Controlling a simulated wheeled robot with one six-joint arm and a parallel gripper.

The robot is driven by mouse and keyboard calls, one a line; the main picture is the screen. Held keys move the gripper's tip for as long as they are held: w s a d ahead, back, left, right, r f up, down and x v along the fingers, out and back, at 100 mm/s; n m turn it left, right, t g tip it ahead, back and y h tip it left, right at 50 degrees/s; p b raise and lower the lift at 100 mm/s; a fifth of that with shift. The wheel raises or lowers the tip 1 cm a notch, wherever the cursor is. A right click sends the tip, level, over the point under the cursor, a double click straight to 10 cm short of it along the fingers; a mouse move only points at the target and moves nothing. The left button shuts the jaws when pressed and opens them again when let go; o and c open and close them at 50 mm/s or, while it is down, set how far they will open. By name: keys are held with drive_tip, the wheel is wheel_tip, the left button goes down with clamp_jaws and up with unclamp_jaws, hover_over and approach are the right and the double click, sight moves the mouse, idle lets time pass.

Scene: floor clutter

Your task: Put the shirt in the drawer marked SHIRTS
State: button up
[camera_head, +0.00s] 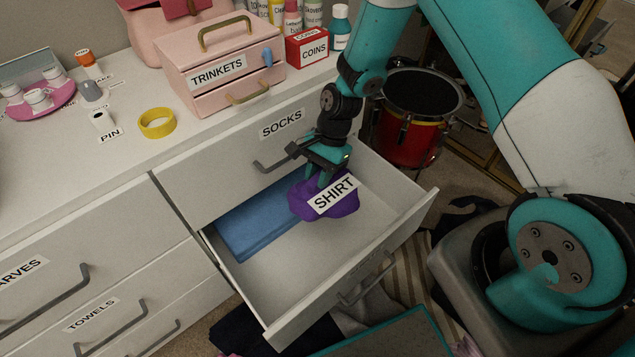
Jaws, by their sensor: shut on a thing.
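The shirt (346,208) is a crumpled purple bundle with a white SHIRT tag, inside the open drawer's outline. My gripper (321,181) points down and is shut on the shirt from above; its fingertips are partly hidden by the cloth and tag. The open drawer (270,281) is pulled out below the drawer labelled SOCKS (283,124). Its own front faces away, so its label cannot be read. I cannot tell whether the shirt touches the drawer's bottom.
A flat blue folded thing (246,222) lies at the back of the open drawer. Its front part is bare. The TRINKETS box (219,71), COINS box (307,47) and a yellow ring (157,123) stand on the dresser top. A red drum (410,133) is behind; clothes litter the floor.

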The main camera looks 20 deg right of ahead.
drive_tip(key=shift+a+r, duration=0.1)
drive_tip(key=shift+a+r+p, duration=0.1)
drive_tip(key=shift+p, duration=0.4)
wheel_tip(320, 180, down, 27)
drive_tip(key=b, duration=1.7)
drive_tip(key=shift+r, duration=0.15)
drive_tip(key=o, duration=1)
drive_tip(key=p+v, duration=0.4)
drive_tip(key=v, duration=1.3)
drive_tip(key=shift+r, duration=0.25)
